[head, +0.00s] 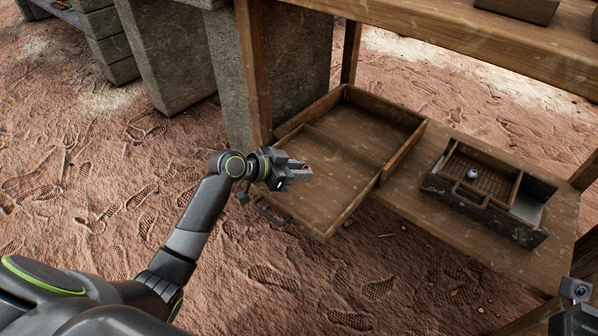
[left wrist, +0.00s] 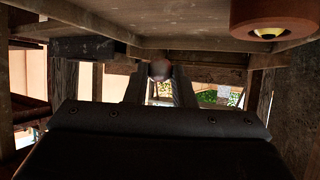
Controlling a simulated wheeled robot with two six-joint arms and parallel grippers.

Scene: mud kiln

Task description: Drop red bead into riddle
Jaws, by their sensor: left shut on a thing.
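My left gripper (head: 298,173) is shut on the small red bead (head: 306,168) and holds it above the near compartment of a shallow wooden tray. In the left wrist view the bead (left wrist: 160,70) shows dull and dark between the two fingertips. The likely riddle (head: 497,185), a brown wooden-framed piece with a grid-like bottom, sits inside a dark open box at the right, well away from the left gripper. A small pale round thing (head: 472,173) lies on it. Part of my right arm's end (head: 575,300) shows at the bottom right; its fingers are not clear.
The wooden tray (head: 385,176) has a divider and stands partly on a low shelf (head: 430,215). The dark box (head: 490,222) stands on that shelf. A bench top (head: 450,35) overhangs behind, with a wooden post (head: 254,70) at the left. Footprinted ground is open in front.

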